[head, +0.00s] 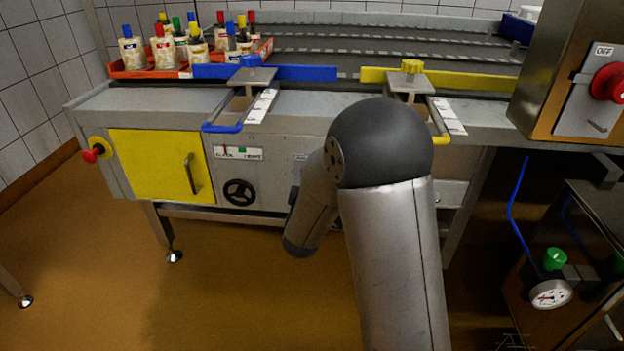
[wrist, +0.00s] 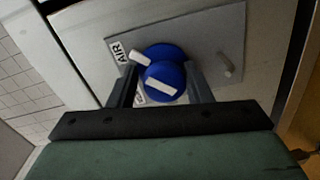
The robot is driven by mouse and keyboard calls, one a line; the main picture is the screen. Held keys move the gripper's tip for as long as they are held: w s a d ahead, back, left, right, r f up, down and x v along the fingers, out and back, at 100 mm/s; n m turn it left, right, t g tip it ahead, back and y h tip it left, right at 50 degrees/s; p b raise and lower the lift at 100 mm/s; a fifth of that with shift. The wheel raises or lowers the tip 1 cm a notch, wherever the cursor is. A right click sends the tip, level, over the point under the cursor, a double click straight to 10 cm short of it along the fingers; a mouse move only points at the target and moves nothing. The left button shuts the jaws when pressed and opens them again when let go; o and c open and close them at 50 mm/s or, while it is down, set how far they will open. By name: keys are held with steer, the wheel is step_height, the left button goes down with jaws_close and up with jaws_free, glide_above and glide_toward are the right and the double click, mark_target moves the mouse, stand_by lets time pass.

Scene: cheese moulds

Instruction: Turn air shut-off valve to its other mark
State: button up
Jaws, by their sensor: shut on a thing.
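The air shut-off valve shows in the wrist view as a blue knob (wrist: 166,76) with a white bar across its face and a white pointer towards the upper left. A second small label is partly hidden behind the left finger. My gripper (wrist: 160,82) has one finger on each side of the knob and is shut on it. In the head view my arm hides the gripper and the valve.
A light peg (wrist: 226,65) stands on the plate right of the knob. In the head view, a yellow door (head: 160,170) and a black handwheel (head: 239,192) are left of my arm.

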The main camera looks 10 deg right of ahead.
steer(key=o, duration=0.8)
steer(key=shift+s+d+f, duration=0.1)
steer(key=shift+d+f, duration=0.05)
steer(key=shift+f, duration=0.4)
steer(key=shift+r, duration=0.1)
steer(key=shift+r, duration=0.2)
steer(key=shift+p+v, duration=8.35)
steer(key=shift+v, duration=0.3)
